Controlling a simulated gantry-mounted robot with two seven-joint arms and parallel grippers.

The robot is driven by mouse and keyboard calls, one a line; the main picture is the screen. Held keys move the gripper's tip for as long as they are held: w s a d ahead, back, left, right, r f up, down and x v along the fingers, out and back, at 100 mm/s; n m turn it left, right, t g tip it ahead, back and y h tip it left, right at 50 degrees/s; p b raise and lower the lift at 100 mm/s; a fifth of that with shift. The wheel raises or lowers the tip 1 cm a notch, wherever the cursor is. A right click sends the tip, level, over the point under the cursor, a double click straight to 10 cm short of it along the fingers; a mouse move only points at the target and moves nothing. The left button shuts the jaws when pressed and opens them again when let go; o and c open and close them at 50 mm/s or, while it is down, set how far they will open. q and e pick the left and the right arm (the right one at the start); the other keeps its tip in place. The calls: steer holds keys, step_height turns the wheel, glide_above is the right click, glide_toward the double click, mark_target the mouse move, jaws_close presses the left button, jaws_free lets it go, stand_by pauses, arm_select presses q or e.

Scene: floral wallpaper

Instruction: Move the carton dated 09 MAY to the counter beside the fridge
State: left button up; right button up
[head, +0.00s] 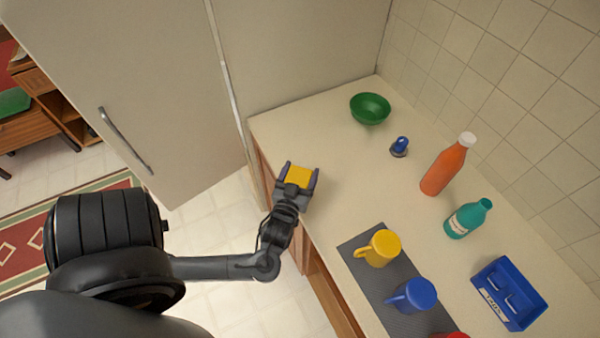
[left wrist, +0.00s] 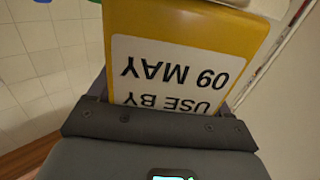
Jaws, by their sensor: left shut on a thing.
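My left gripper (head: 297,179) is shut on a yellow carton (head: 298,175). In the left wrist view the carton (left wrist: 185,30) fills the space between the fingers, and its white label reads USE BY 09 MAY, upside down. In the head view the carton is at the left front edge of the cream counter (head: 325,150); I cannot tell whether it touches the top. The fridge (head: 140,80), with a grey handle, stands left of the counter with its door closed. My right gripper is not in view.
On the counter are a green bowl (head: 370,108), a small blue object (head: 399,147), an orange bottle (head: 447,165) and a teal bottle (head: 467,218). Yellow (head: 380,249) and blue (head: 414,295) mugs stand on a grey mat (head: 365,270), near a blue caddy (head: 510,294). The counter's left part is clear.

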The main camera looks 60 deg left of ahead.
arm_select(q)
steer(key=o, duration=1.1)
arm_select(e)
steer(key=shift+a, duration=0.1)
arm_select(q)
steer(key=shift+r, duration=0.15)
steer(key=shift+s+d, duration=0.25)
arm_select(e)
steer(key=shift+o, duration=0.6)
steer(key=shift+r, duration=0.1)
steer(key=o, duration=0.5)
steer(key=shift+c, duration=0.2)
arm_select(q)
steer(key=v, duration=1.1)
steer(key=shift+s+d, duration=0.1)
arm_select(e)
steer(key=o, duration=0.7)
